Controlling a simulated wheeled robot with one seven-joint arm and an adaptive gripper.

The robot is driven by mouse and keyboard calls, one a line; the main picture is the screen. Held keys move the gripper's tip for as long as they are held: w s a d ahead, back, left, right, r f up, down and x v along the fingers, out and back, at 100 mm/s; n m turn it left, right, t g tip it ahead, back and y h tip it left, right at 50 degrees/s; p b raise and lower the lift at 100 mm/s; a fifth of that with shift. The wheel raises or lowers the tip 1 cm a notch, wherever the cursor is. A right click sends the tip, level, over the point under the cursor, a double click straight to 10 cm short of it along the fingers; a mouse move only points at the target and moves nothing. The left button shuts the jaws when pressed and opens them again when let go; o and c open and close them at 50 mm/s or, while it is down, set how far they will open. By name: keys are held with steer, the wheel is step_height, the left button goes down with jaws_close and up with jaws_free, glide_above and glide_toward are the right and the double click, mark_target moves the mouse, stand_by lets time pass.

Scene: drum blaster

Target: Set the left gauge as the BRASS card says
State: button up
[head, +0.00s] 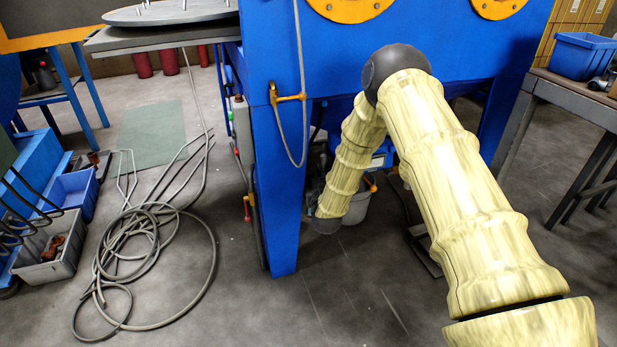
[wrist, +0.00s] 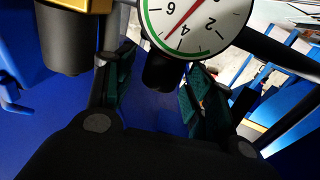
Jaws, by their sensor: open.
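In the wrist view a round white gauge (wrist: 200,14) with a green rim arc is cut off by the top edge. It appears rotated; 2, 4 and 6 are readable, and its red needle lies between 4 and 6. A black knob (wrist: 162,72) is just below the dial. My gripper (wrist: 158,82) is open, with a dark green-padded finger on each side of the knob; contact cannot be told. I cannot tell whether this gauge is the left one. No BRASS card is recognisable. In the head view my gripper is hidden.
A second dark cylinder (wrist: 64,45) hangs under a yellow part at the wrist view's left. In the head view a blue cabinet (head: 270,180) stands before my arm. Coiled hose (head: 150,240) lies on the left floor, near bins (head: 55,262). A table (head: 570,95) stands right.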

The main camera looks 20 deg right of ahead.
steer(key=shift+w, duration=0.4)
steer(key=c, duration=1)
steer(key=shift+c, duration=0.2)
steer(key=shift+d+r, duration=0.1)
steer(key=shift+r+n+y+p, duration=0.1)
steer(key=shift+n+y+p, duration=0.5)
steer(key=shift+y, duration=0.3)
steer(key=shift+n+g+y+p, duration=0.5)
steer(key=shift+n+y+p, duration=0.85)
steer(key=shift+y, duration=1.25)
steer(key=shift+n, duration=0.35)
